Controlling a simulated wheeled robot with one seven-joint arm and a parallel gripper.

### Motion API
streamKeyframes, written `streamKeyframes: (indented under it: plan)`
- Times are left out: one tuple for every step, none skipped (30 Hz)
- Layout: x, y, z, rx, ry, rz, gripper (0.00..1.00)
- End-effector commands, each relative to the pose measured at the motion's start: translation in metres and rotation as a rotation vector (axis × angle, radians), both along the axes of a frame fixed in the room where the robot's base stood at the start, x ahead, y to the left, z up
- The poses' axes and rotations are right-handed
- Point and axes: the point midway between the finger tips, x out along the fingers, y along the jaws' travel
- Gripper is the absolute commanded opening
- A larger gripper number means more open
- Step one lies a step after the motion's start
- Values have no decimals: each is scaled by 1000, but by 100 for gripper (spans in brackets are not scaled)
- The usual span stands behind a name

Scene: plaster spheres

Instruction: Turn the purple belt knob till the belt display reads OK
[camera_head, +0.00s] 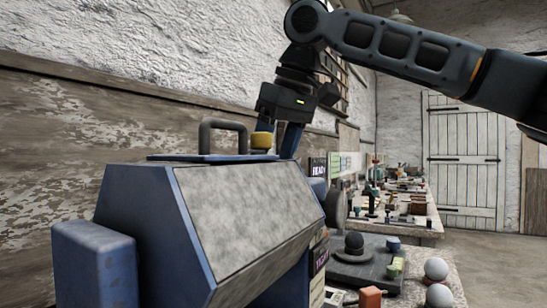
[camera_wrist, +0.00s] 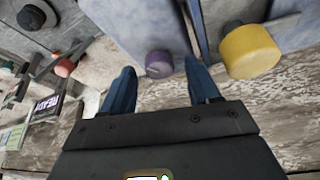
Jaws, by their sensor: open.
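The purple belt knob (camera_wrist: 158,64) shows in the wrist view on a grey-blue face of the machine. In that view it lies between and just beyond the two blue fingertips of my gripper (camera_wrist: 160,72), with a gap on both sides. My gripper (camera_head: 277,146) is open and empty, pointing down behind the top of the blue machine (camera_head: 140,195) in the head view. The purple knob is hidden there. A dark display (camera_head: 318,167) appears to read READY and also shows in the wrist view (camera_wrist: 45,107). I cannot tell whether it is the belt display.
A yellow knob (camera_head: 262,140) stands close to my fingers; it also shows right of them in the wrist view (camera_wrist: 250,50). A dark handle (camera_head: 222,135) rises from the machine's top. Grey balls (camera_head: 436,268) and small blocks lie on the bench to the right.

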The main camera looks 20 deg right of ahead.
Motion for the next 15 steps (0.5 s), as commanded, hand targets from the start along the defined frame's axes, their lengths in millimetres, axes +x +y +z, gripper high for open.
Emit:
streamKeyframes:
  plan:
    - [1,0,-4,0,0,0,61]
    - [2,1,-5,0,0,0,61]
    - [2,1,-7,0,0,0,61]
    - [3,1,-7,0,-1,0,61]
    - [3,1,-7,0,-1,0,61]
    - [3,1,-8,0,-1,0,61]
    - [3,1,-8,0,-1,0,61]
    - [3,1,-8,0,-1,0,61]
    - [3,1,-8,0,-1,0,61]
    - [3,1,-7,0,-1,0,61]
    - [3,1,-7,0,-1,0,61]
    - [3,1,-7,0,-1,0,59]
    - [3,1,-7,0,-1,0,56]
    - [3,1,-7,0,0,0,53]
    - [3,1,-7,0,0,0,49]
